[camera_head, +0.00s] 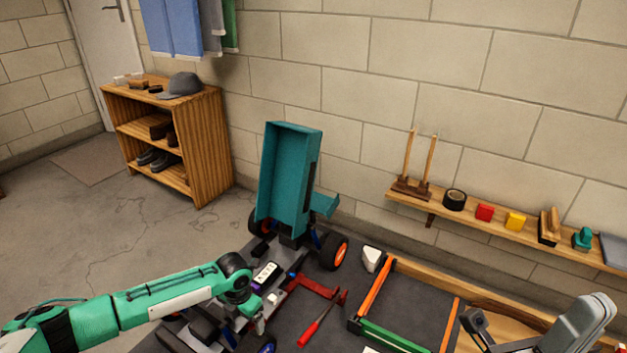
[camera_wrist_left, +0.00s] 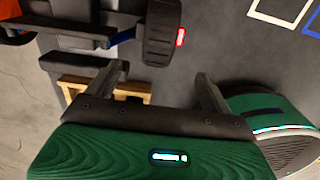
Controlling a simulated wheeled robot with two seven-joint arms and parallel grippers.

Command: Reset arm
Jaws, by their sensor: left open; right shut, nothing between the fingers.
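My left arm reaches in from the left over the racecar chassis (camera_head: 205,325). The left gripper (camera_head: 259,320) hangs low over the chassis, partly hidden by the wrist. In the left wrist view, the left gripper (camera_wrist_left: 162,88) has its fingers spread apart with nothing held between them. A black wheel (camera_wrist_left: 162,32) of the car shows just beyond the fingers. My right gripper (camera_head: 474,322) is at the lower right of the head view, shut and empty. The teal body shell (camera_head: 284,180) stands tilted up at the car's far end, near an orange-rimmed wheel (camera_head: 336,252).
A wall shelf (camera_head: 500,229) holds tools and blocks. A wooden shelf unit (camera_head: 212,145) stands at the back left; open floor lies before it.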

